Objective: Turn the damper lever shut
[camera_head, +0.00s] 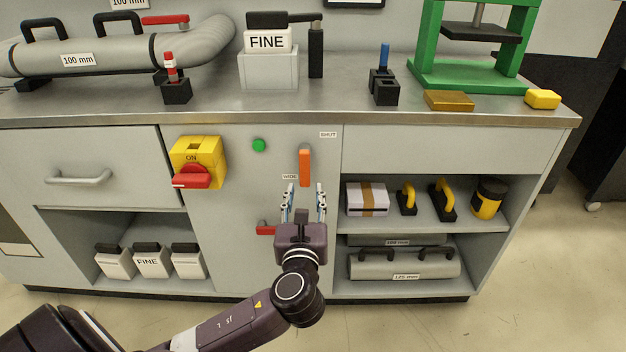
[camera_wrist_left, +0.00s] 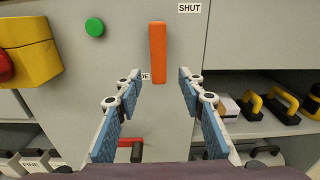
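The damper lever is an orange bar (camera_head: 304,166) on the grey cabinet front, standing upright. A SHUT label (camera_head: 328,135) is at its upper right and a WIDE label (camera_head: 290,177) at its lower left. My left gripper (camera_head: 304,189) is open and empty, its fingers pointing at the panel just below the lever in the head view. In the left wrist view the lever (camera_wrist_left: 158,50) shows between and above the two fingertips (camera_wrist_left: 160,78); I see no contact. The WIDE label is partly hidden there. My right gripper is not in view.
A yellow switch box with a red knob (camera_head: 191,178) and a green button (camera_head: 259,145) are left of the lever. A red handle (camera_head: 265,230) is below it. Open shelves (camera_head: 430,226) with tools are at the right. The worktop (camera_head: 220,108) overhangs above.

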